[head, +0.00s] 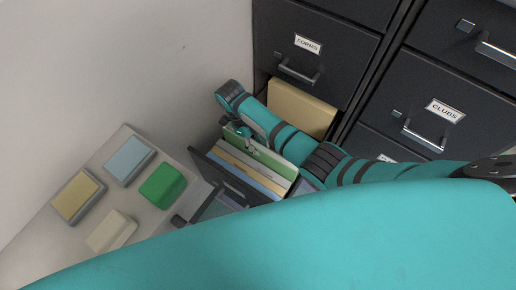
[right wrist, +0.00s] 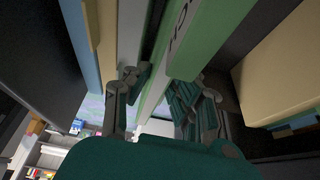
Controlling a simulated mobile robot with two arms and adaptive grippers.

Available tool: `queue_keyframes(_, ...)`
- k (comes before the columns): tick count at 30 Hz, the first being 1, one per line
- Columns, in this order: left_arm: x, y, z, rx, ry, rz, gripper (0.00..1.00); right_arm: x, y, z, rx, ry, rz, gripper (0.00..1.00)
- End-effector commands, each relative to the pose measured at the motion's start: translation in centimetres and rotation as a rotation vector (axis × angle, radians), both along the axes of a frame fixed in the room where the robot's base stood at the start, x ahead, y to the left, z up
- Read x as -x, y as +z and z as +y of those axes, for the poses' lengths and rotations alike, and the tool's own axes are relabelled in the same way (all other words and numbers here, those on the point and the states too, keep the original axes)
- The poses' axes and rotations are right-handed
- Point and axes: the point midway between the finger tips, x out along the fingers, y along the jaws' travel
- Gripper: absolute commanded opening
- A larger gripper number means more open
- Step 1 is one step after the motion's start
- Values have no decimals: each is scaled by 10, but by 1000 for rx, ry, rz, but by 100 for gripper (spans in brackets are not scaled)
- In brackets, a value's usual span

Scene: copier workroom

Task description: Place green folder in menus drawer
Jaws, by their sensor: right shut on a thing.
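The green folder (head: 262,155) stands upright in an open dark drawer (head: 222,178), at the cabinet side of a row of paler folders. My right gripper (head: 238,132) is at the folder's upper left end, and my teal right arm reaches over the drawer from the right. In the right wrist view the green folder (right wrist: 202,38) runs down between the two fingers (right wrist: 155,100), which are shut on it. The folder's lower part is hidden. No label reading "menus" is legible. My left gripper does not show.
Cream, white and blue folders (head: 240,172) fill the drawer front. A tan block of folders (head: 300,108) sits behind, below the FORMS drawer (head: 310,55). The CLUBS drawer (head: 440,110) is shut. A pale table (head: 125,190) at left holds several small blocks, including a green one (head: 163,186).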

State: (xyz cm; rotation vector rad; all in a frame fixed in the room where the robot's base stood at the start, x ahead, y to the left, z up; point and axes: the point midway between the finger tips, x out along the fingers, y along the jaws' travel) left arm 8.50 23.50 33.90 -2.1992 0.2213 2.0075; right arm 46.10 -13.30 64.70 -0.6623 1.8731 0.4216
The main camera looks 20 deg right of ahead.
Motion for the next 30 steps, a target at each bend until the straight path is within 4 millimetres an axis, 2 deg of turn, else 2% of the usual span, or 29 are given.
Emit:
queue_keyframes(1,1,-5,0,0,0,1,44,0,-10,0,1,0,1,0)
queue_keyframes(4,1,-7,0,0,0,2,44,0,-19,0,0,-1,0,0)
queue_keyframes(16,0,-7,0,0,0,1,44,0,-23,0,0,-1,0,0)
queue_keyframes(17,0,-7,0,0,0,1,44,0,-24,0,-1,-2,2,23)
queue_keyframes(19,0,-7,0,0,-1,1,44,0,-23,0,0,-1,0,32)
queue_keyframes(26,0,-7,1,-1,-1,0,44,0,-23,0,0,-1,0,32)
queue_keyframes(30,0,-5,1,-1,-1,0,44,-2,-16,1,-1,0,-3,32)
